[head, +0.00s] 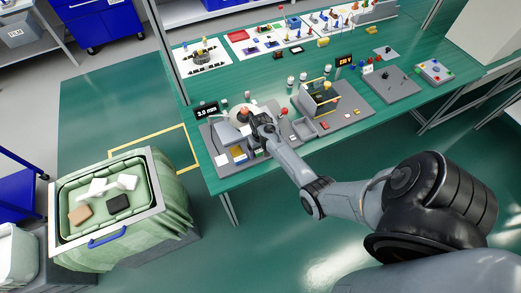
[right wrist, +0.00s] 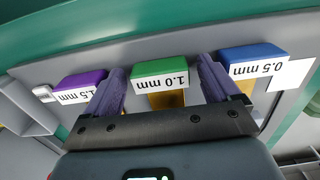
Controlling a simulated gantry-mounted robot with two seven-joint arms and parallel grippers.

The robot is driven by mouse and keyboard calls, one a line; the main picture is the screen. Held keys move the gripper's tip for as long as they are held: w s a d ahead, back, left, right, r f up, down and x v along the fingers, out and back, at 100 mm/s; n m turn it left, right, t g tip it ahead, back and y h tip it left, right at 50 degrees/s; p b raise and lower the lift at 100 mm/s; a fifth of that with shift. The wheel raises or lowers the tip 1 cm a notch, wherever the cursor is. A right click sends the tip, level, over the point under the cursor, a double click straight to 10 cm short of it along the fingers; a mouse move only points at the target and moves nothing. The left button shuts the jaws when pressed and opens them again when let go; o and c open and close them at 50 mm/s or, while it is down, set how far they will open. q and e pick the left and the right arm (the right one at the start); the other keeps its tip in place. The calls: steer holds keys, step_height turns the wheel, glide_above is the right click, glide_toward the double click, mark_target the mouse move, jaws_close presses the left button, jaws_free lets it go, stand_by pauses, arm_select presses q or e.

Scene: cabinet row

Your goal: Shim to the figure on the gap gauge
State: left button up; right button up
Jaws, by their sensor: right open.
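The gap gauge display (head: 206,110) in the head view shows a white figure in mm; it looks like 2.0 but is too small to be sure. In the right wrist view a row of labelled shims stands in a grey holder: purple 1.5 mm (right wrist: 80,85), green 1.0 mm (right wrist: 165,72) and blue 0.5 mm (right wrist: 255,58). My right gripper (right wrist: 162,66) is open, its two fingers either side of the green shim. I cannot tell whether they touch it. In the head view this gripper (head: 260,124) is over the left grey station. My left gripper is out of view.
An orange-red knob (head: 244,114) stands close left of my right gripper. A second grey fixture (head: 318,98) and a display (head: 344,61) lie farther right. A green bin (head: 120,217) with loose pieces stands at the left. Bare green bench (head: 205,88) lies behind the gauge.

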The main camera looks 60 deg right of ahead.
steer(key=c, duration=1.4)
steer(key=shift+w+d+f+b, duration=0.1)
steer(key=shift+w+d+b, duration=0.45)
steer(key=shift+w, duration=0.35)
steer(key=shift+c, duration=0.2)
steer(key=shift+w+d, duration=0.25)
steer(key=shift+w, duration=0.05)
steer(key=shift+s, duration=0.1)
steer(key=o, duration=1.4)
steer(key=shift+o, duration=0.2)
steer(key=shift+r, duration=0.2)
